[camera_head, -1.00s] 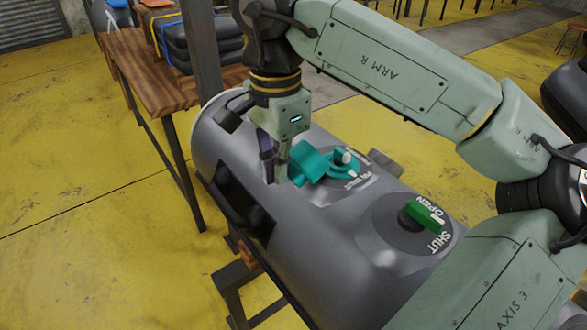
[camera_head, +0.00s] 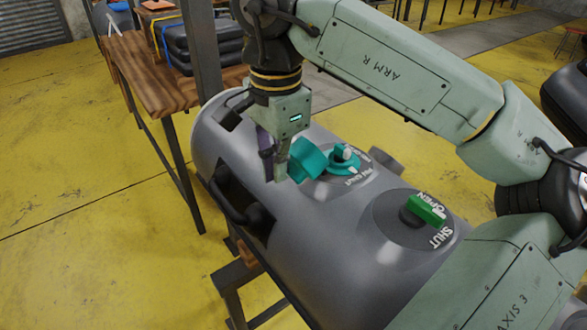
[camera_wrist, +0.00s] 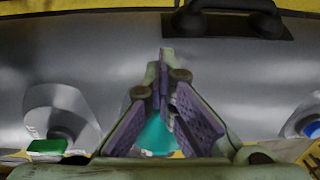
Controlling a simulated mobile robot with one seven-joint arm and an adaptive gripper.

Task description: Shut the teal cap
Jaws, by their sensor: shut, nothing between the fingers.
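The teal cap (camera_head: 307,160) stands tilted up, open, on the grey inflatable tube's valve. Its teal valve base (camera_head: 344,161) with a pale middle shows just to the right, on a dark printed disc. My gripper (camera_head: 276,178) points down at the left side of the cap, close against it; I cannot tell if they touch. In the wrist view my gripper (camera_wrist: 165,52) has its fingertips together with nothing between them. Part of the teal cap (camera_wrist: 155,136) shows behind the fingers, which hide the rest.
A green valve handle (camera_head: 427,209) sits on a disc marked OPEN and SHUT, nearer on the same grey tube (camera_head: 330,255). A black carry handle (camera_head: 240,205) is on the tube's left side. A wooden table (camera_head: 140,75) stands behind at the left.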

